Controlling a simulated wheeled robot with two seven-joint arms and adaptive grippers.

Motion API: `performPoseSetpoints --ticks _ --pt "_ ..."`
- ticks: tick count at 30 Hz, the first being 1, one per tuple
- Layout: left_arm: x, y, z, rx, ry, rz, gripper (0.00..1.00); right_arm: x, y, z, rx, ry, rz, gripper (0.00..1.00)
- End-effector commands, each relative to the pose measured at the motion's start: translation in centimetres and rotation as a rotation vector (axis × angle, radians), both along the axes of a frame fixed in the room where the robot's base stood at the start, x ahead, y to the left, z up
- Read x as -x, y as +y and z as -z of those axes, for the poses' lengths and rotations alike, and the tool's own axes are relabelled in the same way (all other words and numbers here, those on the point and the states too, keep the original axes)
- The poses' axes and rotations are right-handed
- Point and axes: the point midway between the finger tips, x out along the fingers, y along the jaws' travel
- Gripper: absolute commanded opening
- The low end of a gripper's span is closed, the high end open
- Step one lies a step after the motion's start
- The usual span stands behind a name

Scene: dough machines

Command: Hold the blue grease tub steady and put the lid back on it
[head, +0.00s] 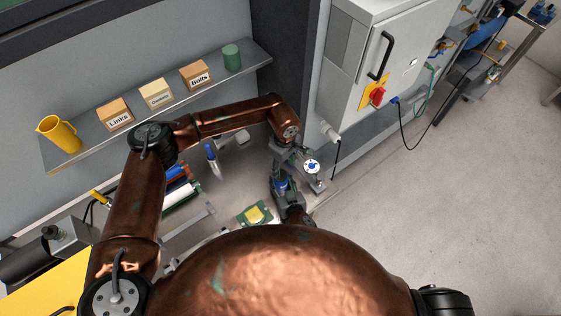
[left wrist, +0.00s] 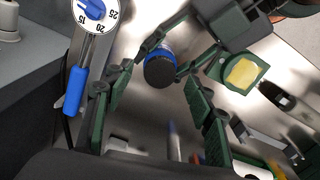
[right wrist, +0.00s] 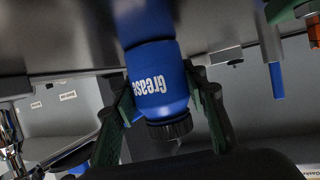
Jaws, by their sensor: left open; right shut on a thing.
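The blue grease tub (right wrist: 160,85) fills the middle of the right wrist view, its white "Grease" label showing. My right gripper (right wrist: 163,100) is shut on its sides. A black lid (right wrist: 172,130) sits at the tub's mouth; I cannot tell whether it is fully seated. In the left wrist view the lid's dark round top (left wrist: 160,72) faces the camera, with blue tub around it. My left gripper (left wrist: 158,85) is open, its fingers apart on either side of the lid. In the head view the tub (head: 281,185) is small and partly hidden beneath my left gripper.
A white dial with a blue pointer (left wrist: 92,12) stands close beside my left gripper. A yellow pad in a green holder (head: 254,214) lies on the bench. A blue-handled tool (head: 211,152) is at the back. The shelf (head: 150,104) holds boxes, a yellow jug and a green can.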

Motion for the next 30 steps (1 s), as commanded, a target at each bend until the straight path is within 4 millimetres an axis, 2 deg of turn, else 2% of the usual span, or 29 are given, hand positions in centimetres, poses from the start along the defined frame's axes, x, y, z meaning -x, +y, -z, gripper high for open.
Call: performPoseSetpoints --ticks 8,21,25,30 --pt "0.1 -0.4 -0.9 0.005 0.001 -0.564 0.5 0.0 -0.1 0.0 0.001 0.001 0.001 0.0" --pt "-0.5 0.7 -2.2 0.001 0.004 -1.463 0.5 0.0 0.0 0.0 0.001 0.001 0.001 0.0" --pt "-0.6 1.1 -2.4 -0.002 0.004 -1.635 0.5 0.0 0.0 0.0 0.001 0.001 0.001 0.0" --pt "-0.7 1.3 -2.5 -0.003 0.004 -1.744 0.5 0.0 0.0 0.0 0.001 0.001 0.001 0.0"
